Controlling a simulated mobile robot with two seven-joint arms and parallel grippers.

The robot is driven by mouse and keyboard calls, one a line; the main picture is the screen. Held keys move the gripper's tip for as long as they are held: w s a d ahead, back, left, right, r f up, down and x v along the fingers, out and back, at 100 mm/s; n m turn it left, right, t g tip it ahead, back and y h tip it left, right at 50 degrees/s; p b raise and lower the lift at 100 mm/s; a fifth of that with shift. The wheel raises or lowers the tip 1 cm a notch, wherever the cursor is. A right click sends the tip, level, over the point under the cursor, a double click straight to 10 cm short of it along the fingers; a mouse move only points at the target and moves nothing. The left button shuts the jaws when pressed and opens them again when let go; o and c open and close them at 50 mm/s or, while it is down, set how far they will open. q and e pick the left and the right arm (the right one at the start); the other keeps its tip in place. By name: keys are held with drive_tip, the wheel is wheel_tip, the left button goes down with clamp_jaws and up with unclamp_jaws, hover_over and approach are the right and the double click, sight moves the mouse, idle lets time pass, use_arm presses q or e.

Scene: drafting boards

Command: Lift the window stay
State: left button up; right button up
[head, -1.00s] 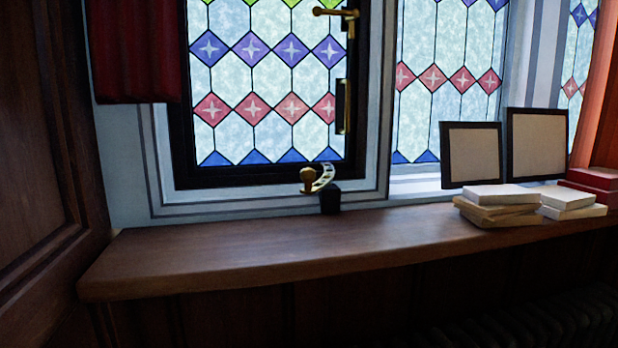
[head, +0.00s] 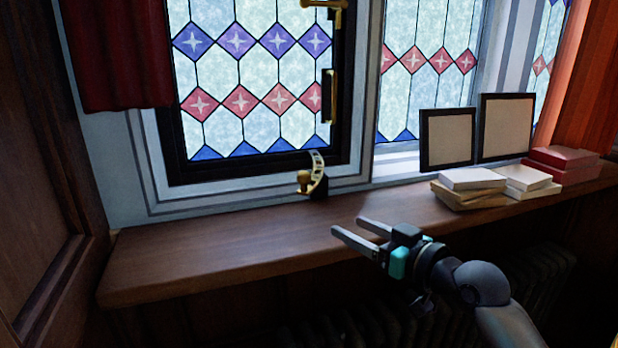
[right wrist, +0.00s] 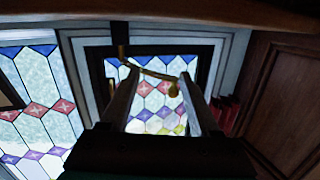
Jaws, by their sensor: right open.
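The window stay is a curved brass bar with holes (head: 318,170) and a round knob at its lower left end. It sits at the bottom edge of the black-framed leaded window (head: 260,167), just above the sill. My right gripper (head: 346,225) is open and empty over the sill's front part, below and to the right of the stay, apart from it. In the right wrist view, which is upside down, the stay (right wrist: 152,72) shows beyond and between the open fingers (right wrist: 158,80). My left gripper is not in view.
The wooden sill (head: 210,250) is clear on its left. A red curtain (head: 118,55) hangs at the left; a radiator (head: 530,275) is below.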

wheel_tip(320, 180, up, 7)
drive_tip(key=s+a+n+y, duration=0.2)
drive_tip(key=p+x, duration=0.2)
drive_tip(key=x, duration=1.3)
drive_tip(key=shift+w+d, duration=0.15)
drive_tip(key=shift+d, duration=0.15)
drive_tip(key=shift+c, duration=0.4)
clamp_jaws()
